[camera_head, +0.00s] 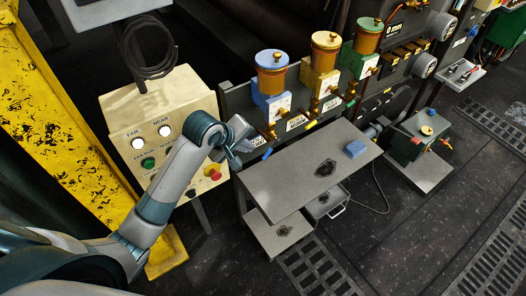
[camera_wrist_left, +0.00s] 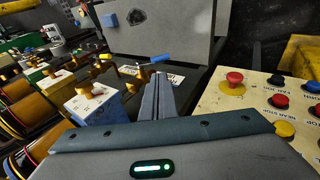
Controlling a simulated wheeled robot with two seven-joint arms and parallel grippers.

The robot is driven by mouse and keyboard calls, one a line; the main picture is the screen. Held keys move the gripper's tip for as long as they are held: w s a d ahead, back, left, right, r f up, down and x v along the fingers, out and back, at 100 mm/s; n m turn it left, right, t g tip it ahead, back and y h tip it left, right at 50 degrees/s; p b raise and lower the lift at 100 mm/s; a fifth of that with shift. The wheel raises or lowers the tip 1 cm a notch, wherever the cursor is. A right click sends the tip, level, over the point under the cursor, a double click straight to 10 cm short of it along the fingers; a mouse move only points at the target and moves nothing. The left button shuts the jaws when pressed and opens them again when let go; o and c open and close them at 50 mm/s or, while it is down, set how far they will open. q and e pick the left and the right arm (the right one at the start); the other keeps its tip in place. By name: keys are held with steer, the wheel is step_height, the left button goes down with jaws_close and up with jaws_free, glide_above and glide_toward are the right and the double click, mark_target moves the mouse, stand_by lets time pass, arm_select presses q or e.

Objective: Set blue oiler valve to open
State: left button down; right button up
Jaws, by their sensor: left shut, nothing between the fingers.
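The blue oiler (camera_head: 271,100) has a blue body and an amber cup with a blue lid. It is the leftmost of three oilers on the dark rail. Its valve has a blue lever (camera_head: 267,153) below the body, sticking out towards the table. In the left wrist view the blue lever (camera_wrist_left: 154,60) lies just beyond my fingertips; I cannot tell whether they touch it. My left gripper (camera_head: 246,143) is shut and empty, beside the lever on its left. In the left wrist view its fingers (camera_wrist_left: 160,78) are together. My right gripper is not in view.
A cream control box (camera_head: 125,116) with buttons and a red mushroom button (camera_head: 213,174) stands close left of my gripper. Yellow (camera_head: 325,58) and green (camera_head: 361,45) oilers stand to the right. A grey table (camera_head: 290,186) lies in front, with a blue block (camera_head: 355,149).

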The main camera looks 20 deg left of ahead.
mark_target(266, 153)
arm_select(q)
steer(key=p+x, duration=0.4)
steer(key=x, duration=0.9)
steer(key=shift+w+f, duration=0.1)
steer(key=shift+f, duration=0.05)
